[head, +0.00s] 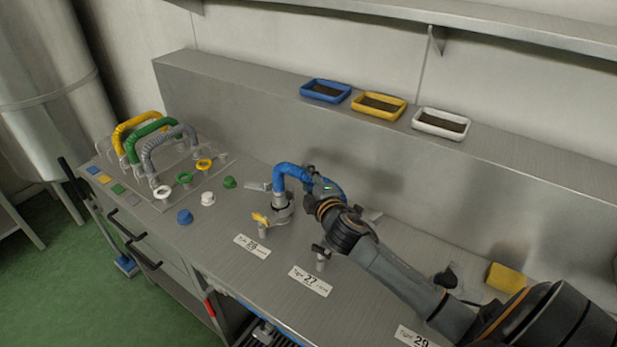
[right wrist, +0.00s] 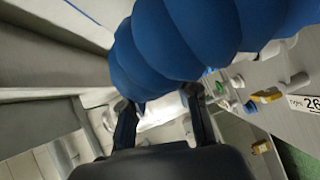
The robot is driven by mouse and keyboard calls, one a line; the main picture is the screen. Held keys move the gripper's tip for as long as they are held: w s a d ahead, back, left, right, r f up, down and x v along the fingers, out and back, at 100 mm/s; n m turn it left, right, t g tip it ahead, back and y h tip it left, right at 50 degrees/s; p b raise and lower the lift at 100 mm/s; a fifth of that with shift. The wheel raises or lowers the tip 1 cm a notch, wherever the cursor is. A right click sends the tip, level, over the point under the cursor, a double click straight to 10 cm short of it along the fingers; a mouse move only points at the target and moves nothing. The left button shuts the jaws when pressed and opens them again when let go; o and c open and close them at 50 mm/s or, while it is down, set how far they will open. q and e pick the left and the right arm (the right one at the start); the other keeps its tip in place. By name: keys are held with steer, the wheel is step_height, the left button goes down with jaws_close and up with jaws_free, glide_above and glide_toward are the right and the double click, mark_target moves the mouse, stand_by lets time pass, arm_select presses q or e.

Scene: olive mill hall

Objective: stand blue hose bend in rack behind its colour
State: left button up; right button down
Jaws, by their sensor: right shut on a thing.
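The blue hose bend (head: 290,172) is a ribbed arch over the middle of the steel bench. Its left end points down at a grey metal fitting (head: 281,212); I cannot tell whether they still touch. My right gripper (head: 317,186) is shut on the bend's right part, and hides some of it. In the right wrist view the blue bend (right wrist: 185,40) fills the top, above the black fingers (right wrist: 163,118). The rack (head: 172,185) at the bench's left end holds yellow, green and grey bends. A blue square (head: 93,170) lies at its far left corner. My left gripper is not in view.
Yellow, green and white rings lie by the rack; blue, white and green caps (head: 185,216) lie on the bench nearby. A yellow-handled valve (head: 262,219) stands in front of the bend. Blue, yellow and white trays (head: 325,91) stand on the raised ledge behind. A yellow sponge (head: 505,278) lies right.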

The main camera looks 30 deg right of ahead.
steer(key=c, duration=1)
jaws_free()
steer(key=shift+f, duration=0.1)
steer(key=shift+s, duration=0.1)
steer(key=b+v, duration=0.2)
steer(key=v, duration=1)
